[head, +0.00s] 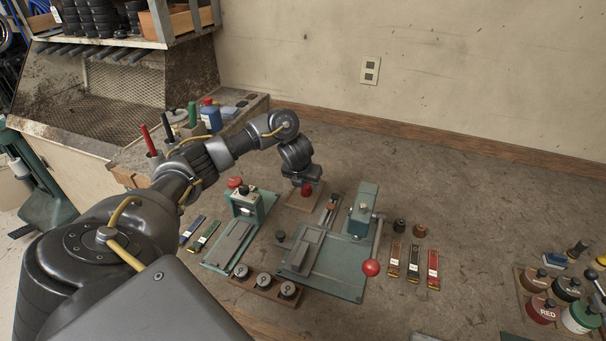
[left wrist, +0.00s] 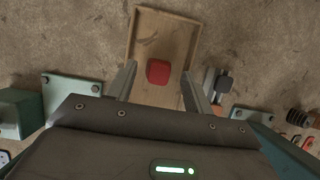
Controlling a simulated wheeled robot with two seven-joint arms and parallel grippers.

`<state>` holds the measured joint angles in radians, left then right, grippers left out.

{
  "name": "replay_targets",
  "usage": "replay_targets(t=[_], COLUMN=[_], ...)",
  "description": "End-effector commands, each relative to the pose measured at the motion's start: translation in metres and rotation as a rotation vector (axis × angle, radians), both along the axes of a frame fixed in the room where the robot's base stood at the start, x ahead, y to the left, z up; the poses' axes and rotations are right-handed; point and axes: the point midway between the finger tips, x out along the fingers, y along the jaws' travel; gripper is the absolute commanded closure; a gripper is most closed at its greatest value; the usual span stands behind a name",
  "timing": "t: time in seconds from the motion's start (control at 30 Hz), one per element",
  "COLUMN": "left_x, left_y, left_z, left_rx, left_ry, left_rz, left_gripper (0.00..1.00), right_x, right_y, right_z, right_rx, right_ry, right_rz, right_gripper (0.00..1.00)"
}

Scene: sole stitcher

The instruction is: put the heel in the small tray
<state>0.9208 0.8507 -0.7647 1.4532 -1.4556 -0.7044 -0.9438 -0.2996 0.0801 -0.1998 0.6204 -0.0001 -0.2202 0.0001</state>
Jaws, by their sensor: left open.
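The heel is a small red block (left wrist: 158,72) in the left wrist view, within the outline of the small tray (left wrist: 166,22), near its lower end. The heel also shows as a red spot (head: 307,190) under my left gripper in the head view. The small tray is shallow and wooden, partly hidden by my gripper in the head view (head: 292,201). My left gripper (left wrist: 158,84) is open, pointing down over the tray, one finger on each side of the heel with gaps visible. The heel appears to rest on the tray floor.
A green press with a red knob (head: 371,267) stands right of the tray, and a smaller green press (head: 245,202) stands left. The bench behind the tray is clear.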

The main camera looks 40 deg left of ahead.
Motion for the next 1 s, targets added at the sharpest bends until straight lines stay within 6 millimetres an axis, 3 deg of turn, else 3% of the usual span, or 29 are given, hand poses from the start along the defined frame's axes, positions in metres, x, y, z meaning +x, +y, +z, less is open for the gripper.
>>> replay_targets(t=[0.03,0.2,0.43,0.63,1.0], left_x=[-0.003,-0.016,-0.032,-0.038,-0.039], left_y=[0.000,-0.004,-0.010,-0.013,-0.013], left_z=[0.016,0.051,0.087,0.099,0.099], left_rx=[0.004,0.005,0.003,0.001,0.000], left_ry=[-0.003,-0.005,-0.002,0.000,0.001], left_rz=[-0.002,-0.003,-0.001,0.000,0.001], left_gripper=[0.49,0.49,0.49,0.49,0.49], right_x=[0.000,0.000,0.000,0.000,-0.001], right_y=[0.000,0.000,0.000,0.000,0.000], right_z=[0.011,0.031,0.047,0.052,0.051], right_rx=[0.000,0.000,0.000,0.000,0.001], right_ry=[0.000,0.000,0.000,0.000,0.001], right_rz=[0.000,0.000,0.000,0.000,0.000], right_gripper=[0.59,0.59,0.59,0.59,0.59])
